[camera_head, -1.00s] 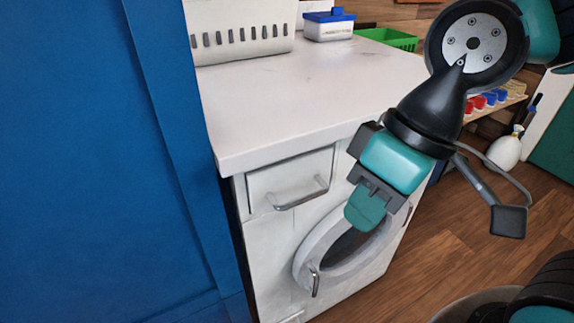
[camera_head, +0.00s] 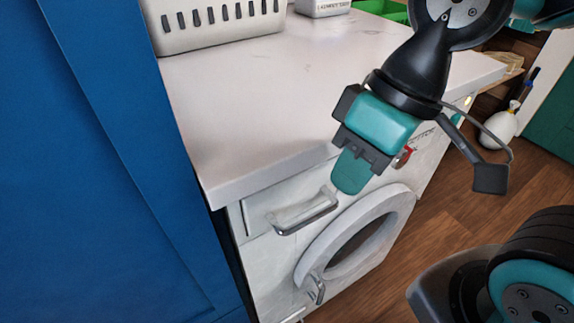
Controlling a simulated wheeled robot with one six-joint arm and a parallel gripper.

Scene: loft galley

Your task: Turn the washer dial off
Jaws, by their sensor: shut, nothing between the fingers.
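The white washer (camera_head: 275,262) stands under a white countertop, with its round door (camera_head: 312,258) low on the front and a drawer with a metal handle (camera_head: 303,213) at its upper left. A small red dial (camera_head: 403,157) shows on the upper front, right of my gripper and partly hidden behind it. Which way the dial points is too small to tell. My gripper (camera_head: 352,172) is shut and empty, pointing down in front of the washer's upper panel, between the drawer handle and the dial. I cannot tell whether it touches the panel.
The countertop (camera_head: 255,100) overhangs just behind my gripper. It bears a white slotted basket (camera_head: 215,22) and a white box (camera_head: 322,6). A blue panel (camera_head: 100,180) closes off the left. A white bottle (camera_head: 502,124) stands at the right; wood floor (camera_head: 470,190) is open there.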

